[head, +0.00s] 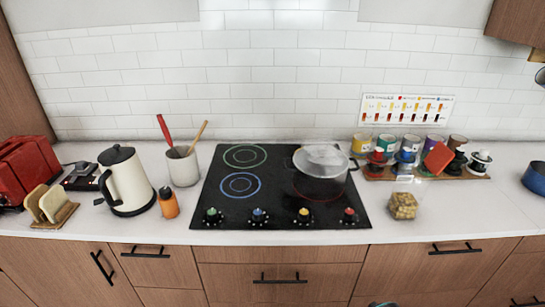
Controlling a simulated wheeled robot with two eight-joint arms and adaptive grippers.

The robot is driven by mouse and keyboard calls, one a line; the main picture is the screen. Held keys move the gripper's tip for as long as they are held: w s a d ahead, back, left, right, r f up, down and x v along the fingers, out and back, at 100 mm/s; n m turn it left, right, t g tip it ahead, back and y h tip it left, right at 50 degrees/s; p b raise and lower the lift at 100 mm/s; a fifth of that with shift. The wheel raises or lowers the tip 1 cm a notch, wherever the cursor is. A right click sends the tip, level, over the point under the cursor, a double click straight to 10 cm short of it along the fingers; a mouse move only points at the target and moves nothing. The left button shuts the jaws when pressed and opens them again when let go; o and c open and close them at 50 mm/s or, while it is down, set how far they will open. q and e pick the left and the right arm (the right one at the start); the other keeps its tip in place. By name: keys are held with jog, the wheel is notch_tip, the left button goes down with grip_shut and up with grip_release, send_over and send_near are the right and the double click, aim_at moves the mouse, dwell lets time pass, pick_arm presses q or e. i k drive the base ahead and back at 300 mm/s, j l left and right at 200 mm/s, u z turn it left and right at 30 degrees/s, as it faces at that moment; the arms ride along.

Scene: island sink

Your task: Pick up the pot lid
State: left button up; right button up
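The pot lid (322,153) is pale and round and appears to rest on top of the pot (320,184). Its knob cannot be made out clearly. The pot looks see-through and stands at the right of the black cooktop (265,205), above a red burner ring, with dark handles at its sides. Neither of my grippers can be made out. Only a small dark sliver shows at the bottom edge, right of centre, too little to identify.
On the left stand a white kettle (126,182), an orange bottle (168,203), a utensil crock (183,166) and a red toaster (24,164). On the right are several colourful cups, a woven block (403,206) and a blue pot (535,178). Knobs line the cooktop's front.

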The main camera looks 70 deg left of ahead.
aim_at(301, 162)
jog(key=u, duration=2)
